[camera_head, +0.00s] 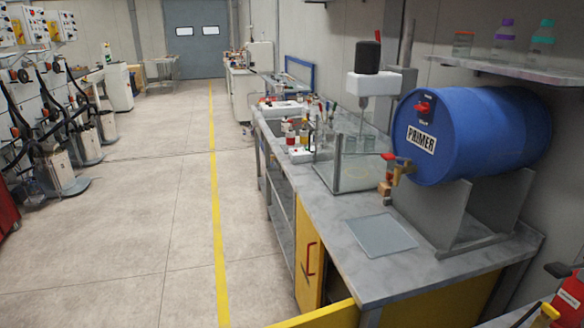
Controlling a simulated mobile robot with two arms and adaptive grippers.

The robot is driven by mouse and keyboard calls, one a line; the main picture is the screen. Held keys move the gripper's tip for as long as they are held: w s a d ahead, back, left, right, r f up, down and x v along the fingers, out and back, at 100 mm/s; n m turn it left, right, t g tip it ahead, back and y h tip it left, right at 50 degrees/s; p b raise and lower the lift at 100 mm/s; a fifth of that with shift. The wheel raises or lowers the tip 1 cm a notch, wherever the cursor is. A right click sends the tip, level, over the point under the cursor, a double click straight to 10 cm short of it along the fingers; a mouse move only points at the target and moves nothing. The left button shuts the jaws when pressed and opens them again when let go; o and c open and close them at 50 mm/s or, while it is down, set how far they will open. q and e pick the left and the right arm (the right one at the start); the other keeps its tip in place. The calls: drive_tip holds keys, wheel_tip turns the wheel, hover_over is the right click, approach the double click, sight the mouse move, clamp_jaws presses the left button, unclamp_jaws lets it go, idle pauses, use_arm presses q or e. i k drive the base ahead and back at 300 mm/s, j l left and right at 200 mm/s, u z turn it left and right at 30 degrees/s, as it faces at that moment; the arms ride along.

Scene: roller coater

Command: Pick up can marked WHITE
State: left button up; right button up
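I cannot make out any can marked WHITE in the head view. Several small bottles or containers (304,132) with coloured parts stand in a group on the far part of the workbench (365,290), too small to read. A blue drum (470,135) marked PRIMER lies on its side on a grey stand at the right of the bench. Neither of my grippers is in view.
A mixer (367,85) stands over a glass-walled tray behind the drum's tap. A flat glass plate (381,234) lies on the near bench top. Yellow cabinet doors (308,262) are at the bench front, one standing open. The floor (150,235) to the left is clear.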

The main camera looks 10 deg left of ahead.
sight(285, 125)
drive_tip(key=i+j+u, duration=0.1)
drive_tip(key=j+u, duration=0.35)
drive_tip(key=i+j+u, duration=0.25)
drive_tip(key=i+j, duration=0.4)
drive_tip(key=j, duration=0.2)
drive_tip(key=i+j+u, duration=0.3)
drive_tip(key=i+j, duration=0.4)
drive_tip(key=i+z, duration=0.25)
drive_tip(key=i, duration=0.25)
drive_tip(key=i+z, duration=0.2)
drive_tip(key=i, duration=0.3)
drive_tip(key=i+j+z, duration=0.1)
drive_tip(key=i+z, duration=0.15)
drive_tip(key=i, duration=0.2)
drive_tip(key=i+j+z, duration=0.25)
drive_tip(key=i, duration=0.25)
